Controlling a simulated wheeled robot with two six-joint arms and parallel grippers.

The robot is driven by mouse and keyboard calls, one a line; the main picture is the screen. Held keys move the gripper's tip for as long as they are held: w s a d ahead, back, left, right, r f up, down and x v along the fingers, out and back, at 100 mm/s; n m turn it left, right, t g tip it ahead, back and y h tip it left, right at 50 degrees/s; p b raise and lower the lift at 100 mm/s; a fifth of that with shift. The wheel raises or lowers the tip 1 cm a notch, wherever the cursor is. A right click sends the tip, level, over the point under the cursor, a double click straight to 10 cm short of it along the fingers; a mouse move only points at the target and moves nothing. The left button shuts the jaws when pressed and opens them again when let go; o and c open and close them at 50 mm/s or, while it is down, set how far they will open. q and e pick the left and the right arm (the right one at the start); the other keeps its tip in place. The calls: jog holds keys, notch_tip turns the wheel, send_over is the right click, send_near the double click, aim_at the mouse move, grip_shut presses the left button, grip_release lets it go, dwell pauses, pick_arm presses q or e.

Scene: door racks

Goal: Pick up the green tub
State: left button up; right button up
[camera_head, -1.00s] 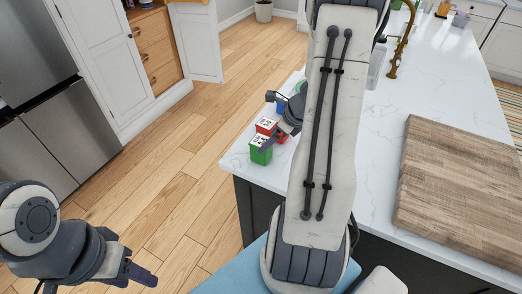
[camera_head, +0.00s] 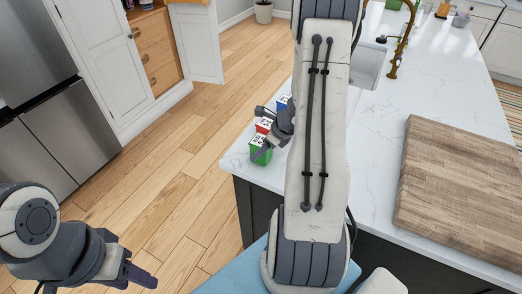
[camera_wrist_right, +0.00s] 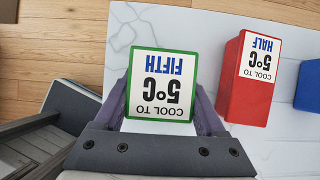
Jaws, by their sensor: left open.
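The green tub (camera_head: 261,158) stands upright at the near left corner of the white counter. It has a white top label, read in the right wrist view (camera_wrist_right: 163,84) as "COOL TO 5°C FIFTH". My right gripper (camera_wrist_right: 163,100) is around it, one purple finger on each side; I cannot tell whether both fingers press on it. In the head view my right gripper (camera_head: 268,143) is at the tub, partly hidden by my arm. My left gripper (camera_head: 145,278) is open and empty at the lower left, away from the counter.
A red tub (camera_head: 264,125) labelled "HALF" stands close beside the green one, apart from the right finger. A blue tub (camera_head: 283,101) is beyond it. A wooden board (camera_head: 460,190) lies at the right of the counter (camera_head: 385,120). Wooden floor lies left of the counter's edge.

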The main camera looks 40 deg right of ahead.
grip_shut()
jog(key=shift+r, duration=0.15)
